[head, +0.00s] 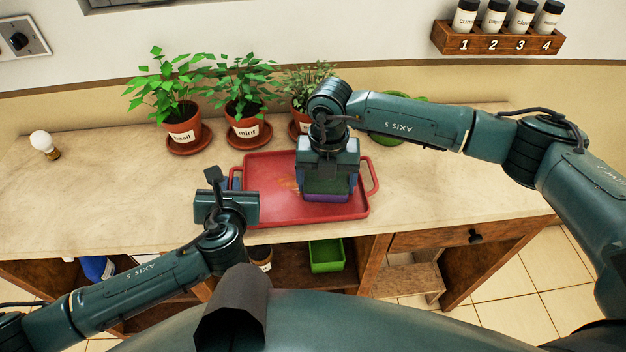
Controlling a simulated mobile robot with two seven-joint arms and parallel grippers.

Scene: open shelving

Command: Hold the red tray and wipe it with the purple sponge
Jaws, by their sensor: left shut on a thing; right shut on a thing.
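The red tray (262,172) lies on the wooden counter, with a handle at each end and a brownish smear on its surface left of the sponge. My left gripper (238,184) is shut on the tray's left handle, which is mostly hidden behind it. The purple sponge (327,197) is on the right part of the tray, under my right gripper (328,190). My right gripper points down and is shut on the sponge. Only the sponge's lower edge shows, so I cannot tell whether it presses on the tray.
Potted basil (183,122), mint (244,120) and a third plant (302,90) stand on saucers behind the tray. A light bulb (43,144) lies at far left. A green bowl (388,128) is behind my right arm. A green bin (326,256) sits on the shelf below. The counter's right side is clear.

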